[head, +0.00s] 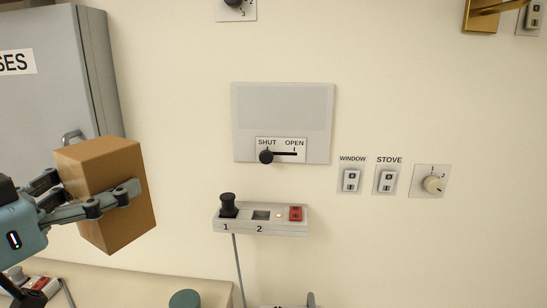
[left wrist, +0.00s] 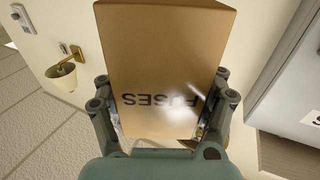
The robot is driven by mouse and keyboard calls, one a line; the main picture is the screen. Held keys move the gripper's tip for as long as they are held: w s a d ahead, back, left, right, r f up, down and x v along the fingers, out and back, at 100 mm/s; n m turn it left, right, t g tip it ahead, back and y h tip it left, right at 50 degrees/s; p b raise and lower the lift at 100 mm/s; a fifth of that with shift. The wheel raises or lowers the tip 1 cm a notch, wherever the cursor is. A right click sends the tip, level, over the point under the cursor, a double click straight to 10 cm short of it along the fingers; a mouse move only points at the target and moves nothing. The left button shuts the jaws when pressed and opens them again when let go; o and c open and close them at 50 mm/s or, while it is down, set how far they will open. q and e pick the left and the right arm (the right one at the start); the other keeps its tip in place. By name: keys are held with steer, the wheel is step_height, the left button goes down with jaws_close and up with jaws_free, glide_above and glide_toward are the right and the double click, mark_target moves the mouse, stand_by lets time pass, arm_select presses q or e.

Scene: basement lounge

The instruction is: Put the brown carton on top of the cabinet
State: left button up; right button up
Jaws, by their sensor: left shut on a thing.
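The brown carton (head: 105,180) is a tall box, held tilted off the counter at the left of the head view. My left gripper (head: 95,195) is shut on it, with a finger along its side. In the left wrist view the carton (left wrist: 165,60) fills the middle, with FUSES upside down on its face, between the fingers of the left gripper (left wrist: 160,95). The grey cabinet (head: 55,75) is on the wall behind and above the carton, with a partly cut-off label ending in SES. It also shows at the right of the left wrist view (left wrist: 285,75). My right gripper is not in view.
A pale counter (head: 140,285) lies below, with a dark green round thing (head: 185,299) at its edge. The wall carries a SHUT/OPEN slider panel (head: 283,105), a plug strip (head: 262,227), and switches marked WINDOW (head: 351,181) and STOVE (head: 387,181). A wall lamp (left wrist: 62,75) shows in the left wrist view.

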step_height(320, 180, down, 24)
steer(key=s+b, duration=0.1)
steer(key=b, duration=2.3)
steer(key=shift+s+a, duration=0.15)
